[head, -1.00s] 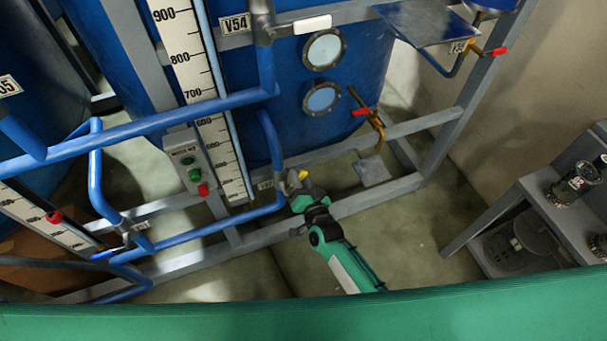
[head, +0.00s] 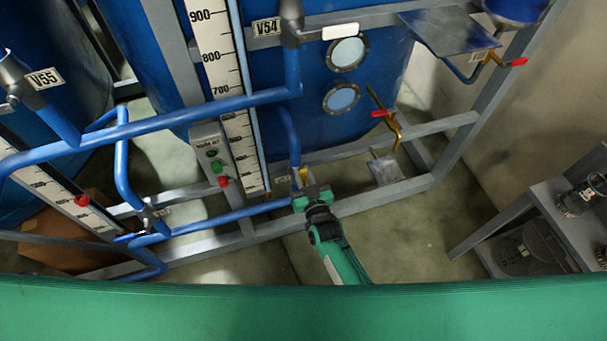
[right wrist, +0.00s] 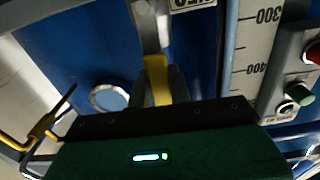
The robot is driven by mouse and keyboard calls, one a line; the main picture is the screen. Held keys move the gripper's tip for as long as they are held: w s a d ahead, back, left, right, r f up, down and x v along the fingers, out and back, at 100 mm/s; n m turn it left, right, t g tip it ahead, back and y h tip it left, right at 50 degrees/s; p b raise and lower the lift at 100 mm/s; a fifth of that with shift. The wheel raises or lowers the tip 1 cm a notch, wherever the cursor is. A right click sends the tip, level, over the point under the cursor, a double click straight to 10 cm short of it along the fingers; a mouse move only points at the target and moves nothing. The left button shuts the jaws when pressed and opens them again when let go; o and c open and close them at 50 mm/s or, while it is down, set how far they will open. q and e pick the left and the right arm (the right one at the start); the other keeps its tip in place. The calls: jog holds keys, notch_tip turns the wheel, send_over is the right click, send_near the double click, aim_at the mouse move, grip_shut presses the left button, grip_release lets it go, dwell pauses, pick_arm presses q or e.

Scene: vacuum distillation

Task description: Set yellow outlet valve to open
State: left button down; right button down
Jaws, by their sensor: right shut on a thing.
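The yellow outlet valve handle (right wrist: 157,80) shows in the right wrist view, hanging below a grey fitting on the pipe under the blue tank. In the head view only a small yellow piece (head: 303,173) of it shows, beside the gripper. My right gripper (head: 309,192) is at the handle, and in the right wrist view its fingers (right wrist: 160,90) are shut on it. The palm hides the lower end of the handle. My left gripper is not in view.
A button box (head: 213,153) and a brass valve with a red tip (head: 390,128) are nearby. Floor is clear in front of the rail.

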dwell(0.3)
jog(key=c, duration=1.3)
grip_release()
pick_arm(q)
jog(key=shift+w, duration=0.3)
pick_arm(e)
jog(key=shift+s, duration=0.1)
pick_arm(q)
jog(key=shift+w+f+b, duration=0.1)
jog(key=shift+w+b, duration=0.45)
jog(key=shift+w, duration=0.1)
pick_arm(e)
jog(key=shift+v, duration=6.85)
